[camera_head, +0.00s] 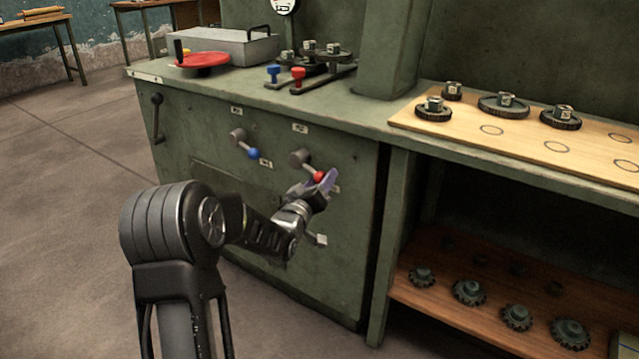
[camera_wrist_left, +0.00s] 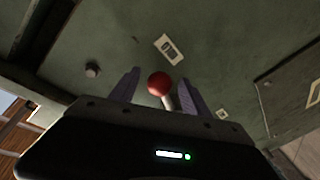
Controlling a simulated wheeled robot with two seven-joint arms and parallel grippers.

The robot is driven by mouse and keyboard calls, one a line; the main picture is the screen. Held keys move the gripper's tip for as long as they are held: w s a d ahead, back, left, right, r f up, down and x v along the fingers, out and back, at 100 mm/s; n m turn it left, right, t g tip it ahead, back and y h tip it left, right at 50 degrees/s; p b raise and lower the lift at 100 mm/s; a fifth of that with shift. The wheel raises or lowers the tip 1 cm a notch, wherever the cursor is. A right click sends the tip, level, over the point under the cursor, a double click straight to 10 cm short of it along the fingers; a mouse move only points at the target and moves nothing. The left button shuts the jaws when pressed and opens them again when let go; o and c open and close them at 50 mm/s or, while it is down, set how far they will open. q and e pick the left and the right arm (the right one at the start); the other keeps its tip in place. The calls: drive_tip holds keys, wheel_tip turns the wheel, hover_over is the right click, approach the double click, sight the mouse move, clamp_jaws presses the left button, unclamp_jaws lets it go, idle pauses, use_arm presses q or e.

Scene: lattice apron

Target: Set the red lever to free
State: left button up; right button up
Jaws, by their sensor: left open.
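The red lever (camera_head: 318,176) is a grey hub with a short rod and a red ball, on the front of the green cabinet. In the head view its rod slants down to the right from the hub. My left gripper (camera_head: 322,186) is open at the red ball. In the left wrist view the red ball (camera_wrist_left: 159,83) shows between the two open fingers, and the rod runs down behind the gripper body. I cannot tell whether a finger touches the ball. My right gripper is not in view.
A blue-knobbed lever (camera_head: 252,153) is left of the red one on the same panel. Small label plates (camera_head: 300,128) sit near both levers. A square knob (camera_head: 320,240) is below. A shelf with gears (camera_head: 468,291) and a wooden board (camera_head: 500,118) lie to the right.

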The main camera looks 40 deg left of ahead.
use_arm(q)
drive_tip(key=shift+c, duration=0.3)
clamp_jaws()
idle(1.0)
